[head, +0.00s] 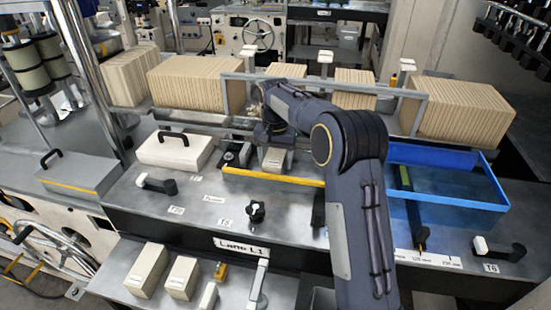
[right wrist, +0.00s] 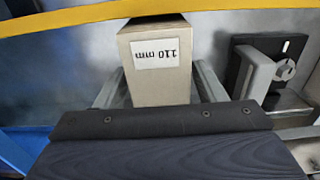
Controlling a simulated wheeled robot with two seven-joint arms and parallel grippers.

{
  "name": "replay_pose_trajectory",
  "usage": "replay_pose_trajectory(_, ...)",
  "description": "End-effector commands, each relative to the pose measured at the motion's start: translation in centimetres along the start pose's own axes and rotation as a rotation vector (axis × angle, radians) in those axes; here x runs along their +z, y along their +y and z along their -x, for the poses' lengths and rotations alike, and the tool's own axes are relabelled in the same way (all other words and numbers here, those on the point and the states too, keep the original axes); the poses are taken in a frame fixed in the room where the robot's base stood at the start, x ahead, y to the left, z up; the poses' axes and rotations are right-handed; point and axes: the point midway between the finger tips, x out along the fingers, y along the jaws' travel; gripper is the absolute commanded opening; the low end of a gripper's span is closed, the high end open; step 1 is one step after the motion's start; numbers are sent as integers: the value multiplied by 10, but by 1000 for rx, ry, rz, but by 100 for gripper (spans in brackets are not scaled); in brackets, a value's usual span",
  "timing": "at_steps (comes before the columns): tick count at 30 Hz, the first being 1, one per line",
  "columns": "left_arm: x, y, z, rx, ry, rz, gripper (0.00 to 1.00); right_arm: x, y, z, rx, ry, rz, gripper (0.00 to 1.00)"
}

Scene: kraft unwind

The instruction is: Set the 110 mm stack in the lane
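The 110 mm stack (right wrist: 157,75) is a tan block whose white label reads "110 mm", upside down in the right wrist view. In the head view it shows (head: 275,158) just under my right gripper (head: 272,138), behind the yellow strip of the lane (head: 272,178). In the right wrist view the two grey fingers of the right gripper (right wrist: 158,88) flank the block and look closed against its sides. Whether its underside touches the lane floor cannot be told. My left gripper is not in view.
A dark clamp with a grey plate (right wrist: 262,75) stands close beside the stack. A blue tray (head: 450,200) is at right. A white lidded box (head: 175,149) is at left. Large board stacks (head: 187,82) line the back. Small tan blocks (head: 147,270) stand on the front shelf.

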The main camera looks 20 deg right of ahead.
Motion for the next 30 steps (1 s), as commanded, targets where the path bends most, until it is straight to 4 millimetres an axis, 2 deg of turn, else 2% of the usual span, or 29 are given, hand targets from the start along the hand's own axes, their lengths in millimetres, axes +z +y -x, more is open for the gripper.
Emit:
replay_pose_trajectory(3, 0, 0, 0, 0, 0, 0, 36, 0, 0, 0, 0, 0, 0, 76)
replay_pose_trajectory(13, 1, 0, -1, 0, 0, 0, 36, 0, 0, 6, -1, 2, 0, 76)
replay_pose_trajectory(24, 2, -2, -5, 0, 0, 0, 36, -1, -1, 64, -1, 3, 1, 76)
replay_pose_trajectory(30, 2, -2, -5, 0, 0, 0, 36, 0, 0, 78, 0, 1, 1, 76)
